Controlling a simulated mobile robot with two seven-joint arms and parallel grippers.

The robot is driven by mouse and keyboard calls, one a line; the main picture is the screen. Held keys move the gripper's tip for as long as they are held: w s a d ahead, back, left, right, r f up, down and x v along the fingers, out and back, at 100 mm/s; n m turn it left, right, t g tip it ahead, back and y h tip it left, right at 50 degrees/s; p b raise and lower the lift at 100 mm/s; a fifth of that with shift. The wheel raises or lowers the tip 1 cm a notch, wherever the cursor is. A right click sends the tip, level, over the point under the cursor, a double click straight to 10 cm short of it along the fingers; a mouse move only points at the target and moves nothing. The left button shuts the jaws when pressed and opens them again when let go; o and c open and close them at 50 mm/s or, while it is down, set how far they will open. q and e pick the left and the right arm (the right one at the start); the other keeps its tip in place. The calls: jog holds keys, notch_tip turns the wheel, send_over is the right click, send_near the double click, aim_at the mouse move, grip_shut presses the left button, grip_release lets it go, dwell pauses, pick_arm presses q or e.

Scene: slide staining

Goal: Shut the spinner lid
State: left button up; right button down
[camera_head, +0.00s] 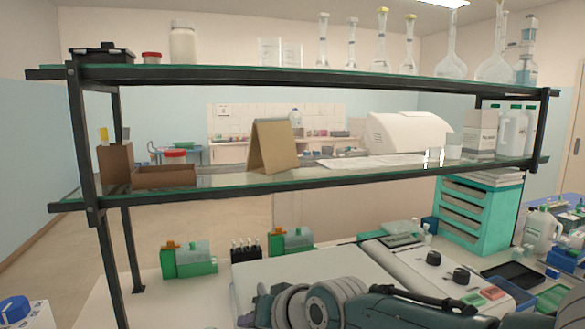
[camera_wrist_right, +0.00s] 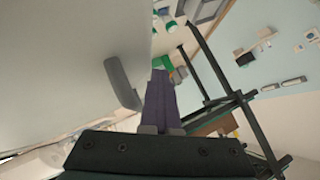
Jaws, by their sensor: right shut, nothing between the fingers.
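The spinner shows in the head view as a broad white body behind my right arm, and its pale lid (camera_head: 325,273) appears as a wide flat panel. How far the lid stands open cannot be told. In the right wrist view the large pale panel (camera_wrist_right: 60,60) fills the left side, with a grey bar handle (camera_wrist_right: 122,82) on it. My right gripper (camera_head: 250,306) is at the panel's lower left in the head view. Its purple fingers (camera_wrist_right: 160,95) are shut and empty, beside the handle with a small gap in the picture. My left gripper is out of view.
A black-framed glass shelf (camera_head: 300,184) spans the bench above the panel. Green-and-grey devices (camera_head: 190,260) and a small black rack (camera_head: 245,250) stand behind it. A white unit with black knobs (camera_head: 433,258) lies to the right, near a teal drawer cabinet (camera_head: 480,215).

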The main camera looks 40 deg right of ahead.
jog(key=shift+s+d+f, duration=0.1)
jog(key=shift+s+f, duration=0.25)
jog(key=shift+f, duration=0.45)
jog(key=r+p, duration=0.1)
jog(key=r, duration=0.1)
jog(key=r+p, duration=0.3)
jog(key=r, duration=0.1)
jog(key=shift+w+p, duration=0.3)
jog(key=shift+w, duration=0.1)
jog(key=s+a+r+p, duration=0.2)
jog(key=s+r+p, duration=0.2)
jog(key=s+r, duration=0.25)
jog(key=s+r+n+g+h, duration=0.15)
jog(key=s+n+g, duration=0.6)
jog(key=s, duration=1.95)
jog(key=w+p+v, duration=0.3)
jog(key=p+v, duration=1)
jog(key=v, duration=0.1)
jog(key=shift+w+a+r+t+p, duration=0.3)
jog(key=shift+w+r+t+p, duration=0.15)
jog(key=shift+w+r, duration=0.1)
jog(key=shift+f, duration=0.1)
